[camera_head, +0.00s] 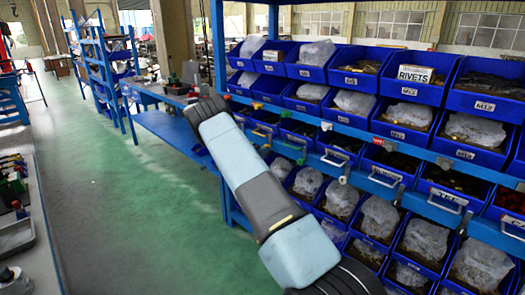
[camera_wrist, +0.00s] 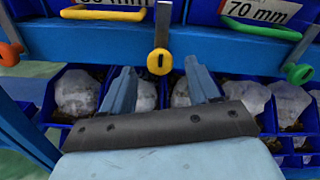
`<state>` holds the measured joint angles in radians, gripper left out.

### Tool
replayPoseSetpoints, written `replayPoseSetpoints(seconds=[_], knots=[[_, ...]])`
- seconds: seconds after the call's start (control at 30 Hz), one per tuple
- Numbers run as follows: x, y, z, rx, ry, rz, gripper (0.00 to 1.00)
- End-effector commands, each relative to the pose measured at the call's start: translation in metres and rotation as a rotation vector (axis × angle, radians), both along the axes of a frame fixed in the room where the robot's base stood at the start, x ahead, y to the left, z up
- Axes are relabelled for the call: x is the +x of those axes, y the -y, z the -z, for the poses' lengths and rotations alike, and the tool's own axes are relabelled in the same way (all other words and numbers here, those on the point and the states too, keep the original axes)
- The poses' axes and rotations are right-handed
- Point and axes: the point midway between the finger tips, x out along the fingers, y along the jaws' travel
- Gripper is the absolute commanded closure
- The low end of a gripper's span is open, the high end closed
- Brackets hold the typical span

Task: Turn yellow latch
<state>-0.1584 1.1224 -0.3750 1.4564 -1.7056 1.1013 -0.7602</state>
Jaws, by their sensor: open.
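In the wrist view the yellow latch (camera_wrist: 159,62) is a round yellow piece with a dark slot, on the blue shelf beam. A grey metal lever (camera_wrist: 162,24) points up from it. My gripper (camera_wrist: 161,82) is open, its two blue-grey fingers spread to the left and right just below the latch in the picture. Nothing shows between the fingers except the bins behind. I cannot tell the exact depth gap to the latch. In the head view my arm crosses the middle, and my fingertips cannot be made out there.
An orange latch (camera_wrist: 10,52) is at the left and a green latch (camera_wrist: 298,73) at the right. A yellow handle (camera_wrist: 103,13) and a green handle (camera_wrist: 262,27) sit above the beam (camera_wrist: 225,50). Blue bins (camera_head: 402,92) fill the rack; green floor (camera_head: 130,220) is open at left.

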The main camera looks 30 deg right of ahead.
Motion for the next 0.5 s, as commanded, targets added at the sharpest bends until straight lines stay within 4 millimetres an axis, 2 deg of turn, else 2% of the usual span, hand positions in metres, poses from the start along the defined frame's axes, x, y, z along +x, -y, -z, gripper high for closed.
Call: replayPoseSetpoints(seconds=[0.2,0.5], knots=[[0.006,0.017,0.000,0.000,0.000,0.000,0.40],[0.007,0.020,0.000,0.000,0.001,0.000,0.40]])
